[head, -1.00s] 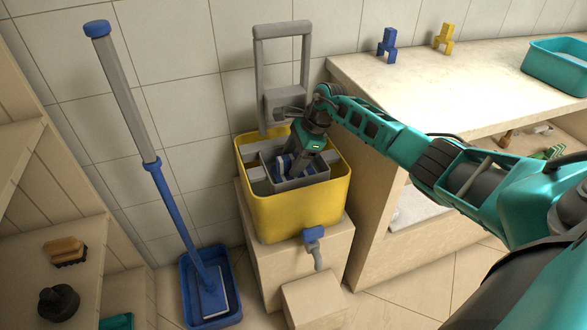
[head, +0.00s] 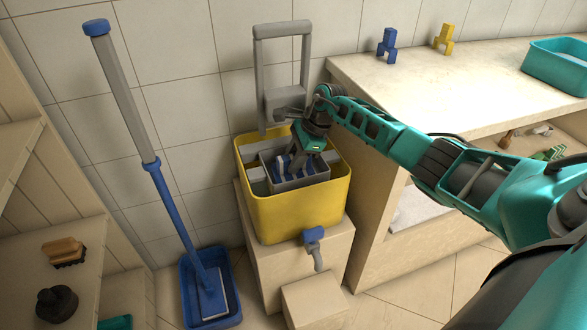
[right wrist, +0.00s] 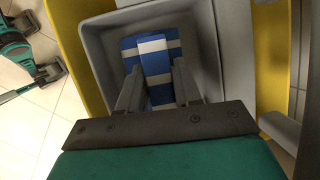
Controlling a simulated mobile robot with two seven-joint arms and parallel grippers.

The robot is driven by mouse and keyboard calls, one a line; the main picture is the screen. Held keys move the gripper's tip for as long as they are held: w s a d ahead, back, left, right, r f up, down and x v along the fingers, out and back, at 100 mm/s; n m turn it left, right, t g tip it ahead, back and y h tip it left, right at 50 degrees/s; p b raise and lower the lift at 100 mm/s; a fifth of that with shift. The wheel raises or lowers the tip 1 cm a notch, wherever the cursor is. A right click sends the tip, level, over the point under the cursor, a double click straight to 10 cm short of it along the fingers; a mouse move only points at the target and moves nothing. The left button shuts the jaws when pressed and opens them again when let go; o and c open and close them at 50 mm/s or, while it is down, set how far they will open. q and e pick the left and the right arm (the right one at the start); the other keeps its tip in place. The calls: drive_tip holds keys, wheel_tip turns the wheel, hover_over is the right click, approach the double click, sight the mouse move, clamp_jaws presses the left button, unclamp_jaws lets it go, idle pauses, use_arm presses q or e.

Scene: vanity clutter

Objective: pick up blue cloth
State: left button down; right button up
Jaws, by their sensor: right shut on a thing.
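The blue cloth (right wrist: 128,55), with white stripes, lies in the grey inner basket (right wrist: 85,45) of the yellow bucket (head: 290,222). In the head view a part of the cloth (head: 308,167) shows beside my right gripper (head: 297,165). My right gripper reaches down into the basket from above. In the right wrist view its two fingers (right wrist: 158,90) are shut on the raised middle fold of the cloth. My left gripper is not in the head view; a teal and dark gripper part (right wrist: 30,65) shows at the left of the wrist view.
The bucket stands on a beige block (head: 300,268) against the tiled wall, with a grey handle frame (head: 258,75) behind it. A blue mop (head: 170,200) leans to its left. A counter (head: 440,95) is to its right.

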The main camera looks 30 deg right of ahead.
clamp_jaws()
